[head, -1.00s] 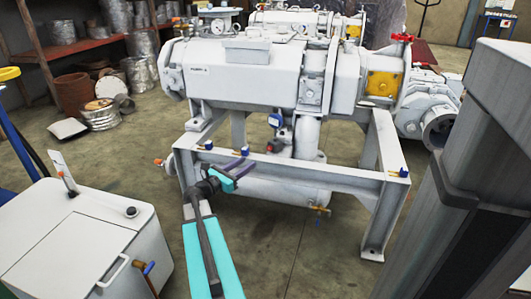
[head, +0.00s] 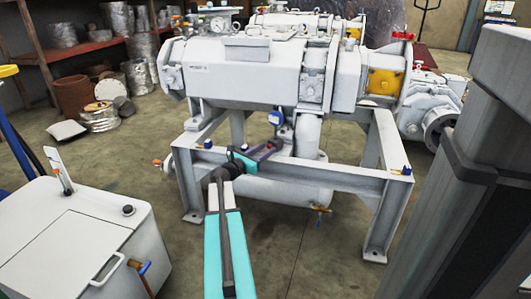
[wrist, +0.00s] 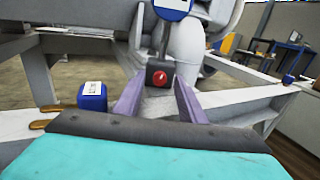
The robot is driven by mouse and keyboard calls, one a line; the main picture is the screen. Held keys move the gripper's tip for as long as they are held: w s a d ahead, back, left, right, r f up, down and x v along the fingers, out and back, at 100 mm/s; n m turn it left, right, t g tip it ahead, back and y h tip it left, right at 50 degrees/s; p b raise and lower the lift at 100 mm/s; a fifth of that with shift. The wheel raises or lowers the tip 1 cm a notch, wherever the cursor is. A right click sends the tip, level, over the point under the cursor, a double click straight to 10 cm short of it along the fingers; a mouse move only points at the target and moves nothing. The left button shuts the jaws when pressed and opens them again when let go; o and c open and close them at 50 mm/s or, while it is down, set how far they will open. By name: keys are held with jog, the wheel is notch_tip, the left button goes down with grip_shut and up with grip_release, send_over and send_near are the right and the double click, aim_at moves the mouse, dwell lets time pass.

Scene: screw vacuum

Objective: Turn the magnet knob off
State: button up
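The magnet knob (wrist: 159,78) is a small round red knob on the face of a dark grey block (wrist: 151,71) in the wrist view. The block sits on the white frame, and a thin post rises from it to a round blue gauge (wrist: 173,5). The gauge also shows in the head view (head: 277,118). My gripper (wrist: 160,92) has its two purple fingers apart, with the knob seen between them and nothing held. In the head view my gripper (head: 268,150) is near the block, which it largely hides. I cannot tell whether either finger touches the block.
The white frame (head: 340,181) and the large vacuum machine (head: 250,80) surround the block. A white cabinet (head: 75,235) stands at the lower left of the head view. Floor is open between them.

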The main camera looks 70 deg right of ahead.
jog(key=shift+s+d, duration=0.1)
jog(key=shift+d, duration=0.15)
jog(key=shift+c, duration=0.2)
grip_shut()
jog(key=shift+r+p, duration=0.1)
jog(key=shift+p, duration=0.25)
jog(key=shift+n+p, duration=0.6)
jog(key=shift+p, duration=0.05)
jog(key=shift+n+p, duration=0.8)
jog(key=shift+p, duration=0.05)
